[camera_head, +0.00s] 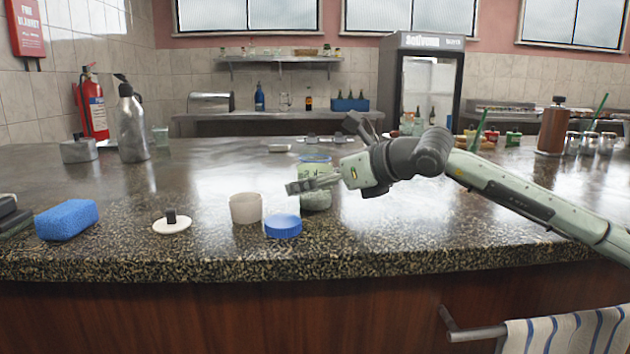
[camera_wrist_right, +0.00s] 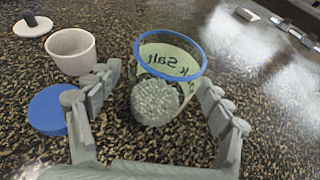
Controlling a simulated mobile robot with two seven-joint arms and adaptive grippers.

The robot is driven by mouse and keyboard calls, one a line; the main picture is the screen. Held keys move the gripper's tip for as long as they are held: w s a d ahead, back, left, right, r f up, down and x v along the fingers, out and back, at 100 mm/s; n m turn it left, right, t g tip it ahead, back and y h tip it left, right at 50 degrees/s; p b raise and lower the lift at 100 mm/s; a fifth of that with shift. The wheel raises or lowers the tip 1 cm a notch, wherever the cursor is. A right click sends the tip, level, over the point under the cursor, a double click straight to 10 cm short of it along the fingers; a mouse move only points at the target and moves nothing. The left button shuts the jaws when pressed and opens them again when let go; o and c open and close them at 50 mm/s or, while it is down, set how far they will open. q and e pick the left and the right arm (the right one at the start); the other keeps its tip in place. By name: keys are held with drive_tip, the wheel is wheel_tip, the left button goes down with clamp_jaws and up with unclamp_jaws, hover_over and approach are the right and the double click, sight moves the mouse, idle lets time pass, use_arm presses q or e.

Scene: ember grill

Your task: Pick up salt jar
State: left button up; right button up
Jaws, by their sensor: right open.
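The salt jar is an open glass jar with a blue rim, a pale green "Salt" label and grainy white contents. In the head view the salt jar (camera_head: 316,200) stands on the counter, partly hidden by my right gripper (camera_head: 303,185). In the right wrist view the salt jar (camera_wrist_right: 185,60) is upright, with its lower part between the spread fingers of my right gripper (camera_wrist_right: 160,88). The fingers are open and there appears to be a gap on the left side; contact on the right is unclear. My left gripper is not in view.
A blue lid (camera_head: 283,226) and a white cup (camera_head: 245,208) stand close left of the jar. Farther left are a white disc with a dark knob (camera_head: 172,223) and a blue sponge (camera_head: 67,220). The counter's front edge is near; its middle right is mostly clear.

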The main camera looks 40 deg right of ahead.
drive_tip(key=shift+c, duration=0.6)
drive_tip(key=c, duration=1.2)
drive_tip(key=shift+c, duration=0.6)
drive_tip(key=shift+r, duration=0.15)
